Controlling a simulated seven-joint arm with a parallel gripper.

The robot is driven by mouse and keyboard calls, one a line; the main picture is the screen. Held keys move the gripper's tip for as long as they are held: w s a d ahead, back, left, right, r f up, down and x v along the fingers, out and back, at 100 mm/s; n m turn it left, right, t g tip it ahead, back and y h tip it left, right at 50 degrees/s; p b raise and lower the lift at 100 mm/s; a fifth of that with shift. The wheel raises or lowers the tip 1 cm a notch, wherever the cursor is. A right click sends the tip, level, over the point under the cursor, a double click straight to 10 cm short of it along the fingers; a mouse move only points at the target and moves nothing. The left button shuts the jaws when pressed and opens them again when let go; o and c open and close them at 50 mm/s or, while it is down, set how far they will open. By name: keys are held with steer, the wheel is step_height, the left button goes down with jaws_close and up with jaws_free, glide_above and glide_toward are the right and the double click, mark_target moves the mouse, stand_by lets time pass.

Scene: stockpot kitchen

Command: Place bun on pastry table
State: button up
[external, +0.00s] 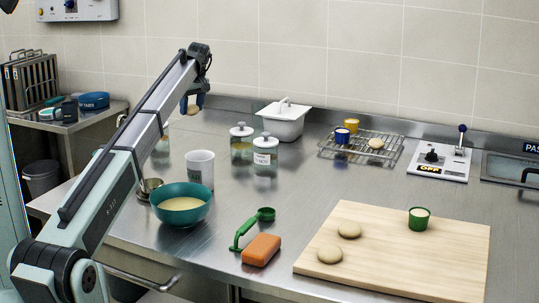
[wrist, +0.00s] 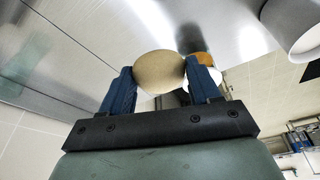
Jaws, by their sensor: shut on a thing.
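My gripper (external: 192,101) is raised above the back left of the steel counter, with its blue fingers pointing down. It is shut on a pale beige bun (external: 193,110). In the wrist view the bun (wrist: 158,72) sits between both blue fingers of my gripper (wrist: 160,78). Two similar pale buns lie on the wooden board (external: 440,265) at the front right, one at its left (external: 349,230) and one nearer its front edge (external: 330,255). Another pale bun (external: 376,143) is on the wire rack (external: 362,155). No surface is clearly marked as the pastry table.
A green cup (external: 419,218) stands on the board, whose right side is clear.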

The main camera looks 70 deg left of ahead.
steer(key=v, duration=0.3)
steer(key=shift+w+r, duration=0.2)
steer(key=shift+r, duration=0.2)
steer(key=w+d+m+t, duration=0.1)
steer(key=w+d+m, duration=0.4)
steer(key=w+d, duration=0.85)
steer(key=m+t+h, duration=0.2)
steer(key=m+t, duration=0.1)
steer(key=m, duration=1)
glide_above(368, 216)
steer(key=shift+s+d+f, duration=0.1)
steer(key=shift+s+f, duration=0.1)
steer(key=shift+f, duration=3.55)
steer(key=shift+s+d+f, duration=0.1)
steer(key=shift+s+f, duration=0.05)
steer(key=shift+f, duration=3.65)
steer(key=shift+f, duration=0.1)
